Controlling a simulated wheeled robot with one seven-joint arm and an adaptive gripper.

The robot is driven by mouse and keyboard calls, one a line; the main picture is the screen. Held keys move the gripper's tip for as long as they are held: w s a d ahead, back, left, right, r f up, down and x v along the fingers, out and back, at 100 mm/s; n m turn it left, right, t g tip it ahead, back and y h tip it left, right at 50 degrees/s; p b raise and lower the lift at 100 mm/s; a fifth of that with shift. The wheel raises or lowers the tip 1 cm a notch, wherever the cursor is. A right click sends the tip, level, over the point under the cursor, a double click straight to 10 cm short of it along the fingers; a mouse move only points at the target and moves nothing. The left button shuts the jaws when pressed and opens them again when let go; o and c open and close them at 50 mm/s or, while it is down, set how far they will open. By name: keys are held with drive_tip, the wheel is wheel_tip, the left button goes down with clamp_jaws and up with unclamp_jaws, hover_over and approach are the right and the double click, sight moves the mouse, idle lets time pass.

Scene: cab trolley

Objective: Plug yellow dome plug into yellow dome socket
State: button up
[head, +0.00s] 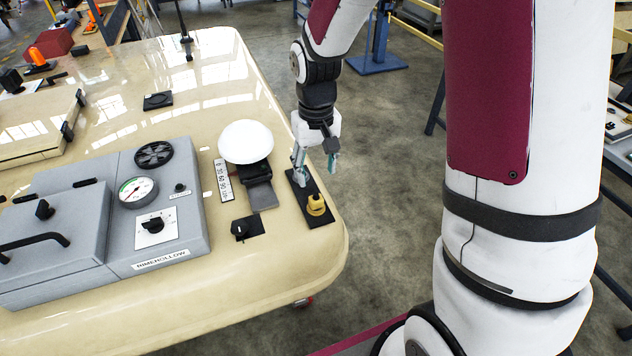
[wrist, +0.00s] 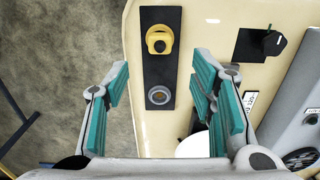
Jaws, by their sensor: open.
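A yellow domed piece (head: 316,206) stands at the near end of a black plate (head: 298,190) by the trolley's right edge. In the wrist view, the yellow piece (wrist: 158,38) is at the upper end of the black plate (wrist: 157,70). A grey round ring with a dark centre (wrist: 158,95) is at the plate's lower end. I cannot tell whether the yellow piece is the plug alone or sits in a socket. My gripper (head: 316,172) is open and empty above the plate. Its teal-padded fingers (wrist: 160,74) are on both sides of the plate, apart from the yellow piece.
A white dome (head: 245,141) on a dark stand is left of my gripper. A small black block (head: 246,228) and a grey panel box with a gauge (head: 137,191) are further left.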

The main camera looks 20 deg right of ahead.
wheel_tip(320, 180, up, 2)
idle(0.4)
drive_tip(key=o, duration=1.2)
drive_tip(key=shift+r+p, duration=1.45)
drive_tip(key=shift+r, duration=3.05)
drive_tip(key=s+r+t+b, duration=0.2)
drive_tip(key=s+r, duration=0.5)
drive_tip(key=r, duration=0.1)
drive_tip(key=s+t, duration=0.1)
drive_tip(key=s, duration=0.2)
drive_tip(key=s+r+t+b, duration=0.1)
drive_tip(key=s, duration=0.3)
drive_tip(key=s+t+b, duration=0.1)
drive_tip(key=s, duration=0.3)
drive_tip(key=shift+r+t, duration=0.25)
drive_tip(key=shift+t, duration=0.05)
